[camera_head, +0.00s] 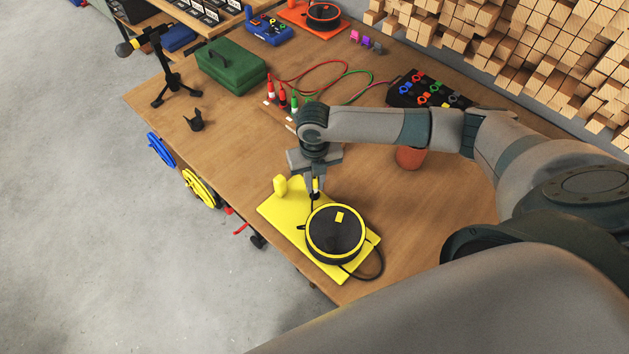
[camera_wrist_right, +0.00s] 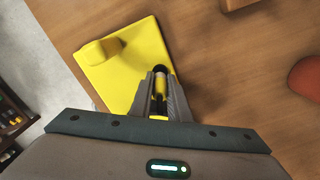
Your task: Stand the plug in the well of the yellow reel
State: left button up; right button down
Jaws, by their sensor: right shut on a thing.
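The yellow reel (camera_head: 352,218) has a black drum with a yellow rim on a yellow base plate (camera_head: 275,208), near the table's front edge. A raised yellow block (camera_head: 280,185) stands at the plate's left corner; it also shows in the right wrist view (camera_wrist_right: 99,51), and I cannot see an opening in it. My right gripper (camera_head: 316,191) is shut on the plug (camera_wrist_right: 160,84), a black and yellow piece, above the plate between the block and the drum. The fingers partly hide the plug. My left gripper is not in view.
A black cable (camera_head: 376,268) loops beside the reel. A terracotta pot (camera_head: 410,157) stands right of the gripper, behind my forearm. A green case (camera_head: 231,67), red and green plugs (camera_head: 282,97) and a black panel (camera_head: 425,90) stand farther back.

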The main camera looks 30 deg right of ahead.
jog(key=shift+p, duration=0.6)
dwell(1.4)
jog(key=shift+f+b, duration=0.5)
jog(key=shift+f, duration=0.5)
dwell(0.3)
jog(key=c, duration=1.6)
grip_release()
jog(key=shift+r, duration=0.15)
jog(key=shift+r+b, duration=2)
jog(key=shift+r, duration=6.55)
jog(key=shift+s, duration=0.1)
